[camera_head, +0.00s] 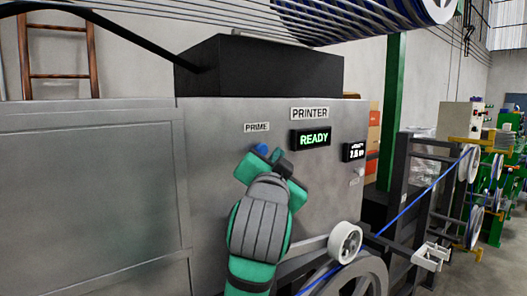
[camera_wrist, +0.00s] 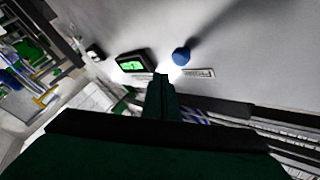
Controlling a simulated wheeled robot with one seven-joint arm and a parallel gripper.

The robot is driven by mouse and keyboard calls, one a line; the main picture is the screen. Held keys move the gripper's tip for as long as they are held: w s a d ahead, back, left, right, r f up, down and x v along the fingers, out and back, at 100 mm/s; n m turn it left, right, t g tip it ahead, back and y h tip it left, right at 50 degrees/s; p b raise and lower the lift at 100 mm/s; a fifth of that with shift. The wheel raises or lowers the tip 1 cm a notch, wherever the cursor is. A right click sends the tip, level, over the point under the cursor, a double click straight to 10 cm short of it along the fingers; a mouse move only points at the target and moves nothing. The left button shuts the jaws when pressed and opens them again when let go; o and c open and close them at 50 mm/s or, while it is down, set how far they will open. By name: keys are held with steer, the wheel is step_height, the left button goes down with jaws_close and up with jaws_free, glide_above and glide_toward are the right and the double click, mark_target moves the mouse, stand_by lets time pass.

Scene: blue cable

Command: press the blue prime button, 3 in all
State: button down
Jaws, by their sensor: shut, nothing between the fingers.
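The blue prime button (camera_head: 262,149) is on the front of the grey printer cabinet (camera_head: 215,135), just under the PRIME label (camera_head: 257,127). My gripper (camera_head: 278,160) is in front of the panel by the button and hides part of it. In the wrist view the blue button (camera_wrist: 181,56) shows whole, a little beyond my gripper's fingertips (camera_wrist: 161,77). The fingers are shut together with nothing between them. A gap to the button shows in the wrist view, though its depth is hard to judge.
The green READY display (camera_head: 313,138) and a smaller white-digit display (camera_head: 355,151) are right of the button. A white roller (camera_head: 345,242) and a blue cable (camera_head: 407,207) are at lower right. The panel left of the button is bare.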

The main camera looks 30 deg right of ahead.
steer(key=shift+s+d, duration=0.15)
steer(key=shift+s, duration=1.1)
steer(key=shift+w, duration=0.1)
